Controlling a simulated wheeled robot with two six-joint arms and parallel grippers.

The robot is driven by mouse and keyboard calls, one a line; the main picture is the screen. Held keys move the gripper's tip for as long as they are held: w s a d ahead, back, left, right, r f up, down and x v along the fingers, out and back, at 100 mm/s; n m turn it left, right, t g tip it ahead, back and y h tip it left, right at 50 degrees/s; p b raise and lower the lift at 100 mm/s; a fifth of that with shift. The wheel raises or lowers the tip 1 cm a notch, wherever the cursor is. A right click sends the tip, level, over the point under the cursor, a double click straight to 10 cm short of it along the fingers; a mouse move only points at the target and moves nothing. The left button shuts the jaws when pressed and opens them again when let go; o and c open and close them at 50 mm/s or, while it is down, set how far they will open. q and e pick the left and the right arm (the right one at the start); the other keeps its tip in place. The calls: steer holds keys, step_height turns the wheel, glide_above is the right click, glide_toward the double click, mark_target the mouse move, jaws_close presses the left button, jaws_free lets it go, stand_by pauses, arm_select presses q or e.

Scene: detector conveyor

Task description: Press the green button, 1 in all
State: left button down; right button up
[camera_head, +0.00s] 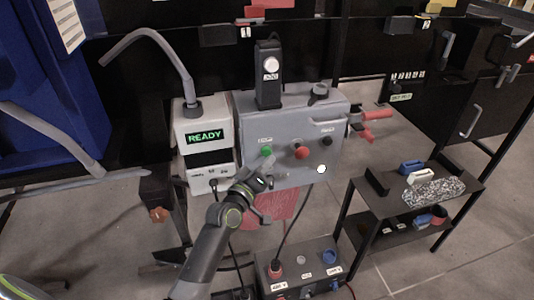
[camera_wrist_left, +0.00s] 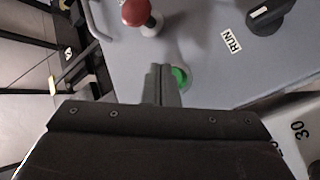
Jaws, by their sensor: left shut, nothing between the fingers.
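The green button (camera_head: 266,151) is on the left side of the grey control box's sloped front panel (camera_head: 320,155). In the left wrist view the green button (camera_wrist_left: 180,76) shows just right of my fingers, which partly cover it. My left gripper (camera_head: 266,163) is shut and empty, with its fingertips just below the green button in the head view. In the left wrist view the shut fingertips of my left gripper (camera_wrist_left: 162,70) lie right beside the button. I cannot tell whether they touch it. My right gripper is not in view.
A red knob (camera_head: 301,152) and a black switch (camera_head: 327,140) share the panel. A white unit (camera_head: 189,129) reading READY stands on the left.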

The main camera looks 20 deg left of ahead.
arm_select(q)
steer(key=shift+w, duration=0.1)
steer(key=shift+w+a, duration=0.25)
stand_by(0.3)
steer(key=shift+w+a, duration=0.25)
steer(key=shift+w, duration=0.15)
stand_by(0.7)
stand_by(0.3)
steer(key=shift+s+d, duration=0.5)
steer(key=shift+s, duration=0.3)
steer(key=shift+s+d, duration=0.7)
steer(key=shift+s, duration=0.35)
steer(key=shift+s+d, duration=0.7)
steer(key=shift+s, duration=0.3)
